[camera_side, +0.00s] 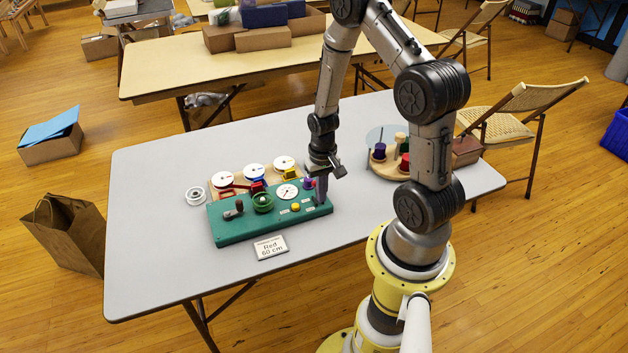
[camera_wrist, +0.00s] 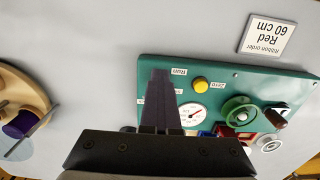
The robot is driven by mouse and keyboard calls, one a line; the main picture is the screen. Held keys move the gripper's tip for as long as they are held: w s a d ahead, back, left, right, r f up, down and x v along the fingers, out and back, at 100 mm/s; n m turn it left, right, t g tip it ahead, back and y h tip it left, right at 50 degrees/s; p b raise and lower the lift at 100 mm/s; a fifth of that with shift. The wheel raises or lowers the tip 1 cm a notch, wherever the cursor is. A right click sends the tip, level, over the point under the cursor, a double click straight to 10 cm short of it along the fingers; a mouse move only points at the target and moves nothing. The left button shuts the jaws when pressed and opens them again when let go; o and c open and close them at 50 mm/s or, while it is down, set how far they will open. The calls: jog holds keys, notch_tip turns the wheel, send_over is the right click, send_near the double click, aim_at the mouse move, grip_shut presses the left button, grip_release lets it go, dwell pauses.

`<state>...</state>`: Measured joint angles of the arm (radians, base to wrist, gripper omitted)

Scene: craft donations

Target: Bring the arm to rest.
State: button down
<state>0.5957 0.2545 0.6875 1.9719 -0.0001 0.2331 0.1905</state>
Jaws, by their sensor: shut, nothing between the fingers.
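My gripper (camera_side: 321,201) points down at the right end of a teal control box (camera_side: 235,235) on the grey table (camera_side: 150,270). In the wrist view its fingers (camera_wrist: 160,76) are together and empty, in front of the teal box (camera_wrist: 240,86). I cannot tell whether the fingertips touch the box. The box carries a yellow button (camera_side: 295,208), a white dial (camera_side: 287,191), a green handwheel (camera_side: 262,202) and a lever with a dark red knob (camera_side: 239,206). The fingers hide part of the box's labels in the wrist view.
Behind the box are several white-faced spools (camera_side: 254,172). A white ring (camera_side: 196,196) lies left. A card (camera_side: 270,246) reading "Red 60 cm" lies in front. A round wooden stand (camera_side: 381,168) with coloured spools stands right. The table's left part is clear.

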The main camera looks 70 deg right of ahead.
jog(key=c, duration=1.6)
grip_release()
jog(key=c, duration=1.2)
grip_release()
jog(key=shift+c, duration=0.2)
notch_tip(320, 180, up, 8)
jog(key=shift+f, duration=0.2)
